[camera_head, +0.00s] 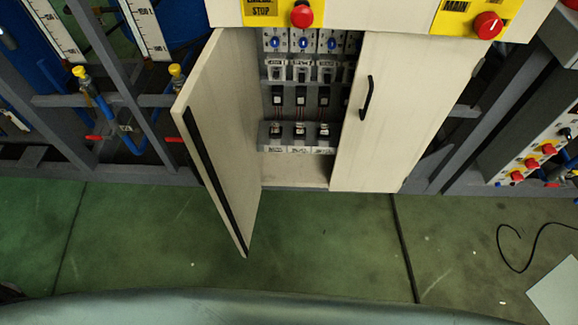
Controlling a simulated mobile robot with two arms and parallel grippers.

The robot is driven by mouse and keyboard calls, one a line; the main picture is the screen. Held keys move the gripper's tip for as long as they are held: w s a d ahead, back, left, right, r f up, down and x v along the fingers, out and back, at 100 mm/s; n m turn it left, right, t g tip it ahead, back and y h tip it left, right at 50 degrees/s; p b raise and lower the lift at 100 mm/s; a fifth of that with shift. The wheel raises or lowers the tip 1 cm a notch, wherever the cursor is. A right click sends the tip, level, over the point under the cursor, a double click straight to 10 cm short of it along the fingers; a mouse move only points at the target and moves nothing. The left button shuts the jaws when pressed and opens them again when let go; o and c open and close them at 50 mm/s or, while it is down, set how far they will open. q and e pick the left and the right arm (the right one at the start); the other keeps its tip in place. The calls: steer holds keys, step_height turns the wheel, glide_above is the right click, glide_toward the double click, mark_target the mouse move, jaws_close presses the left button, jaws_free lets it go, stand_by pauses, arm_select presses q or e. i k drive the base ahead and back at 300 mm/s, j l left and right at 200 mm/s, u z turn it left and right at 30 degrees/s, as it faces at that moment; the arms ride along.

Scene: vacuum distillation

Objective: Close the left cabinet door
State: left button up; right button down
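The left cabinet door (222,130) is a beige panel standing open, swung out toward me, with a dark strip along its free edge. The right cabinet door (395,112) is shut and has a black handle (367,98). Through the open left side, the cabinet interior (295,172) shows rows of breakers and switches. Neither of my grippers shows in the head view.
A red emergency stop button (302,16) and a red main switch (488,25) sit on yellow plates above the doors. Grey frames with pipes and yellow-capped valves (80,72) stand at left. The green floor (330,245) before the cabinet is clear. A black cable (512,250) lies at right.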

mark_target(211, 114)
steer(key=i+j+z, duration=0.1)
steer(key=j+z, duration=0.35)
steer(key=j, duration=0.45)
steer(key=j+z, duration=0.5)
steer(key=j, duration=0.4)
steer(key=k+j, duration=0.1)
steer(key=j, duration=0.5)
